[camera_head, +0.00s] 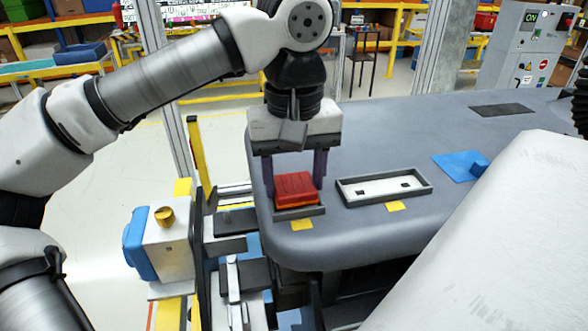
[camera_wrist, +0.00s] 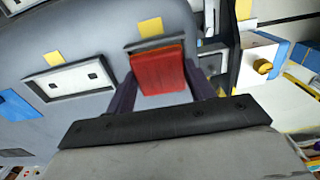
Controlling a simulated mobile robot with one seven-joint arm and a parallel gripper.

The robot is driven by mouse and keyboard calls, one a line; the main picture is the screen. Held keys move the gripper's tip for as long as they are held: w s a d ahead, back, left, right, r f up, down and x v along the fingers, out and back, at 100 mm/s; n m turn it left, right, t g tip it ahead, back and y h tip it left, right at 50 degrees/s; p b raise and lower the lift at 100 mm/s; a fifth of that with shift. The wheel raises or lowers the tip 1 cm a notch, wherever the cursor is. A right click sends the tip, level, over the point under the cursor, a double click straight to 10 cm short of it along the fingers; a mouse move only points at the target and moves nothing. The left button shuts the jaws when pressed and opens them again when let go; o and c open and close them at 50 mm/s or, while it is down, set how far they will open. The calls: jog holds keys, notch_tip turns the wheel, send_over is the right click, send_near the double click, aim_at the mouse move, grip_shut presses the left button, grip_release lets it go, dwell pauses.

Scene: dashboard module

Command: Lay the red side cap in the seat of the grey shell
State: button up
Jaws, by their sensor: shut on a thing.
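The red side cap (camera_head: 295,187) is a red block with an orange lower edge. My gripper (camera_head: 294,178) is shut on it, one purple finger on each side. The cap is over a small dark grey framed seat (camera_head: 299,213) at the near left end of the large grey shell (camera_head: 330,227). The seat's front rim shows below the cap. In the wrist view the cap (camera_wrist: 158,70) lies between the fingers and hides most of the seat, with a rim strip (camera_wrist: 155,42) visible beyond it. I cannot tell whether the cap touches the seat floor.
A longer framed tray (camera_head: 384,187) with a pale floor and two dark holes lies right of the cap. A blue piece (camera_head: 462,165) and a dark pad (camera_head: 502,110) lie further right. A blue-and-white unit with a yellow knob (camera_head: 163,245) stands left of the shell.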

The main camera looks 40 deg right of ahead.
jog(key=shift+f, duration=0.1)
jog(key=o, duration=1.1)
jog(key=shift+c, duration=0.2)
notch_tip(320, 180, up, 14)
jog(key=p, duration=0.2)
jog(key=shift+f, duration=0.1)
